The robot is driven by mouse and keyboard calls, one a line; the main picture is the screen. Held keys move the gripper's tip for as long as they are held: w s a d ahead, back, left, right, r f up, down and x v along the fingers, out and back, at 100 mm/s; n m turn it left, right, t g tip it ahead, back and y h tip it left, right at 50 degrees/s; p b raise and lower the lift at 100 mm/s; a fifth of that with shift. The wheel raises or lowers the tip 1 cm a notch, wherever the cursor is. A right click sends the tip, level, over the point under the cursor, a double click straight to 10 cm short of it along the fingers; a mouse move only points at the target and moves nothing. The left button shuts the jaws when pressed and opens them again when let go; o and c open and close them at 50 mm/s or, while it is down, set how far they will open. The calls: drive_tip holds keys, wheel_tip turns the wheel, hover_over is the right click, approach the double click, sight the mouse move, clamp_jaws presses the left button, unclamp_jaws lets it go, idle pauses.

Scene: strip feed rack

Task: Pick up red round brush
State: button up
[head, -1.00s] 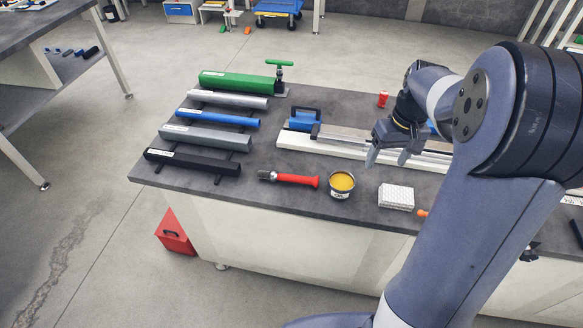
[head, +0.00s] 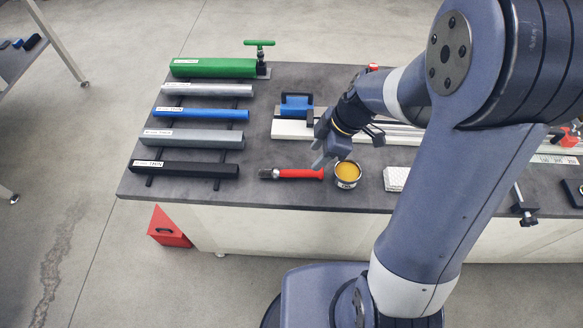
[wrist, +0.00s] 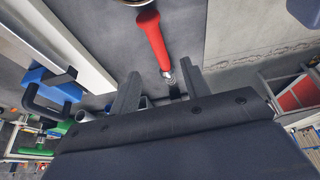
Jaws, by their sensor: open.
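The red round brush (head: 298,173) lies flat on the dark worktop near its front edge. Its red handle points right, towards a tin of yellow paste, and its dark head points left. In the wrist view the red handle (wrist: 152,40) runs down towards the gap between the fingers, and the brush head is partly hidden behind my gripper. My gripper (head: 322,160) is open and empty, above the worktop by the handle end of the brush and the tin. In the wrist view my gripper's two fingers (wrist: 160,90) stand apart.
The tin of yellow paste (head: 346,174) stands just right of the handle. A white block (head: 396,179) is further right. Several bars, including a black one (head: 185,168), lie on a rack at left.

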sight(302, 171)
drive_tip(key=shift+p+x, duration=0.85)
drive_tip(key=shift+x, duration=3.6)
drive_tip(key=shift+w, duration=0.1)
clamp_jaws()
